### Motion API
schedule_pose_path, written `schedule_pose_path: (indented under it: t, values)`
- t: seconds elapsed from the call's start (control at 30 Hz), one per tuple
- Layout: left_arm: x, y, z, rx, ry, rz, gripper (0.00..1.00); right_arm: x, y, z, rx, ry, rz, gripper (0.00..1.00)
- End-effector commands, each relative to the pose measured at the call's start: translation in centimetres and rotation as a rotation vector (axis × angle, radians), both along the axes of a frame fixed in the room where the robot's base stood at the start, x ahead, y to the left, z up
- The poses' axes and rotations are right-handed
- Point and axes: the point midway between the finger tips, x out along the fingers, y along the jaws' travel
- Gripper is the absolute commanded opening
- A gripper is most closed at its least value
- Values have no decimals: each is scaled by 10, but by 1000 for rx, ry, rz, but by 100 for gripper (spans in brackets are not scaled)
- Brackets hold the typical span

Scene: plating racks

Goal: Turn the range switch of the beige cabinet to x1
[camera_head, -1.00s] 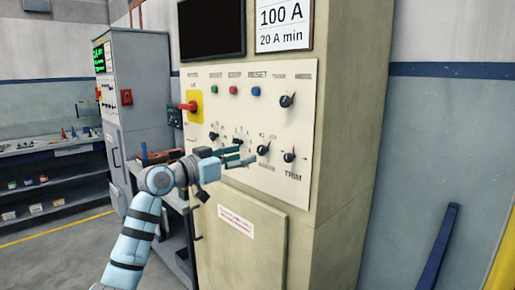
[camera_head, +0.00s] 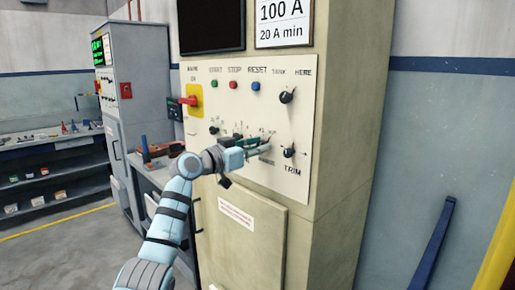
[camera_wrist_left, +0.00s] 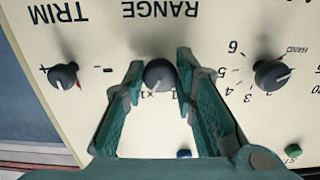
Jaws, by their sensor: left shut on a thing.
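The beige cabinet (camera_head: 345,150) stands in the middle of the head view with its cream control panel (camera_head: 305,125). In the left wrist view the panel appears upside down. The black range switch (camera_wrist_left: 159,74) sits below the inverted RANGE label, with an x1 mark just beside it. Its exact pointer setting is hard to read. My left gripper (camera_wrist_left: 160,75) has its green fingers on both sides of this switch and is shut on it. In the head view the left gripper (camera_head: 260,145) is at the panel and hides the switch. My right gripper is not in view.
The trim knob (camera_wrist_left: 63,76) and a numbered selector knob (camera_wrist_left: 270,75) flank the range switch closely. A red handle (camera_head: 188,101) and push buttons sit higher on the panel. A grey cabinet (camera_head: 140,90) and workbench stand to the left.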

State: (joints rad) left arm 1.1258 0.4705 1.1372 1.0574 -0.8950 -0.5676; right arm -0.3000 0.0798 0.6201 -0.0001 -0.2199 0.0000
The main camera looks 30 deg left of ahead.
Motion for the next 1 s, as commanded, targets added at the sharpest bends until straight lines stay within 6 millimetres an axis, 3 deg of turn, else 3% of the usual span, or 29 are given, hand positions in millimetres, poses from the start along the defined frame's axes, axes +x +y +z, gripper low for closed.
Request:
schedule_pose_path:
  t: [0.47, 1.0]
  values:
    - [0, 0, 2, -131, 49, 0, 0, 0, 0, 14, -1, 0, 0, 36]
    - [0, -1, 3, -589, 208, 1, 0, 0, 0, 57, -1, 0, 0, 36]
